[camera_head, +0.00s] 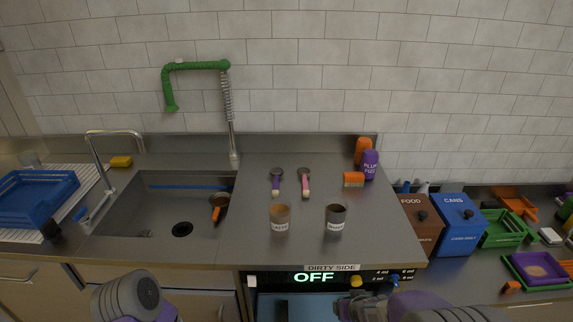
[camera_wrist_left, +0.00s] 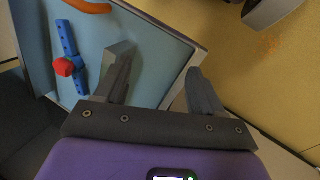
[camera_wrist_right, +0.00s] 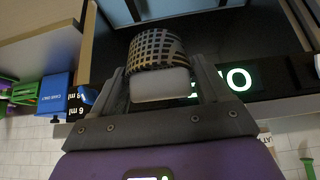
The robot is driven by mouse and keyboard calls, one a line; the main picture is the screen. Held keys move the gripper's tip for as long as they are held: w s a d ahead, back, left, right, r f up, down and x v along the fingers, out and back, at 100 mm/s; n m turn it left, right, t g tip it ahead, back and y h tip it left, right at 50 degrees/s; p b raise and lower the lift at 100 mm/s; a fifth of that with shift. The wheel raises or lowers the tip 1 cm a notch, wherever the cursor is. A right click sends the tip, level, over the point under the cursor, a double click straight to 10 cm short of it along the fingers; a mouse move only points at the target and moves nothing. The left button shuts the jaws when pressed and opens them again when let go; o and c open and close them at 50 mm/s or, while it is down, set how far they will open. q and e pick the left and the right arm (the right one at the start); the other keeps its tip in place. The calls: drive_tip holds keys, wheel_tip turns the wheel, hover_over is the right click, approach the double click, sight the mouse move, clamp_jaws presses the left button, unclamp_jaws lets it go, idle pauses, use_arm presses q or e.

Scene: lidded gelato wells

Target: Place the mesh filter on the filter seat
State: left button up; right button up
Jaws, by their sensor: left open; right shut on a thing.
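The mesh filter (camera_wrist_right: 155,48) is a short cylinder with a dark and tan grid and a pale grey block below it. My right gripper (camera_wrist_right: 158,80) is shut on that block in the right wrist view. In the head view my right arm is at the bottom right, below the OFF panel. A blue spray arm (camera_wrist_left: 68,48) with a red knob (camera_wrist_left: 64,67) lies in the tub. I cannot make out the filter seat in any view.
The OFF panel (camera_head: 314,278) is above the machine's opening (camera_head: 268,308) in the counter front. A sink (camera_head: 140,205) is at the left. Bins (camera_head: 459,225) are at the right.

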use_arm(q)
wheel_tip(320, 180, down, 5)
drive_tip(key=b, duration=0.3)
drive_tip(key=shift+r, duration=0.2)
use_arm(e)
wheel_tip(320, 180, down, 4)
drive_tip(key=shift+f, duration=0.25)
use_arm(q)
drive_tip(key=shift+r, duration=0.1)
use_arm(e)
drive_tip(key=shift+r, duration=0.1)
